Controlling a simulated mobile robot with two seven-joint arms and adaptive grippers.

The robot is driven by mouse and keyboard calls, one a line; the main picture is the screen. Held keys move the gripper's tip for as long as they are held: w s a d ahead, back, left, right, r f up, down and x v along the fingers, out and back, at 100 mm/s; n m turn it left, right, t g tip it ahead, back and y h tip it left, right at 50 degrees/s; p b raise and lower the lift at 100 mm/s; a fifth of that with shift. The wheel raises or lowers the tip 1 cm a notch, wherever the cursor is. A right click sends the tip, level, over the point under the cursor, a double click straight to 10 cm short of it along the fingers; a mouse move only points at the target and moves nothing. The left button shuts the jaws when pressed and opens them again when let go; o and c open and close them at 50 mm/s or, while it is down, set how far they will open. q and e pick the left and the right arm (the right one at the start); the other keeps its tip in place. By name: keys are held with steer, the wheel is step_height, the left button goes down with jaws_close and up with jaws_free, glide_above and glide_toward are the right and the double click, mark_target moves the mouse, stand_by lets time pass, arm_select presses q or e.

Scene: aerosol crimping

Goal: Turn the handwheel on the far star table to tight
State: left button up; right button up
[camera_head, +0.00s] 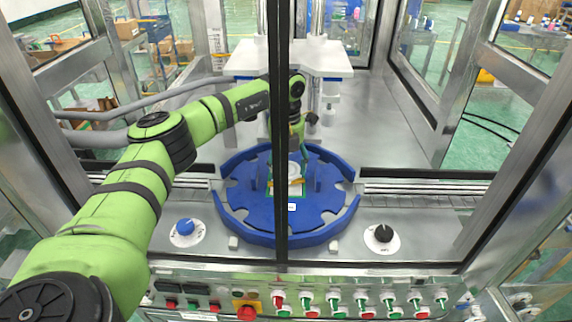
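A round blue star table (240,210) with notches along its rim sits inside the machine, in the middle of the camera_head view. My green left arm reaches in from the left. Its end hangs over the star table, and my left gripper (298,160) points down there. A dark upright bar hides part of the wrist and gripper, so I cannot tell whether the fingers are open or shut. A small pale thing (296,183) shows just below the gripper; I cannot tell whether they touch. I cannot make out a handwheel clearly. My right gripper is not in view.
The dark door-frame bar (279,120) runs vertically in front of the star table. A blue knob (185,226) and a black knob (382,233) stand on white dials in front. A white block (325,57) overhangs the back. Buttons (334,303) line the front panel.

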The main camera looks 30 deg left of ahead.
mark_target(288, 166)
arm_select(q)
steer(key=shift+w+r+m, duration=0.25)
steer(key=shift+r+m, duration=0.05)
steer(key=shift+m, duration=0.7)
steer(key=o, duration=1.1)
steer(key=shift+o, duration=0.2)
steer(key=shift+w+f, duration=0.1)
steer(key=shift+f, duration=0.2)
steer(key=shift+r, duration=3.8)
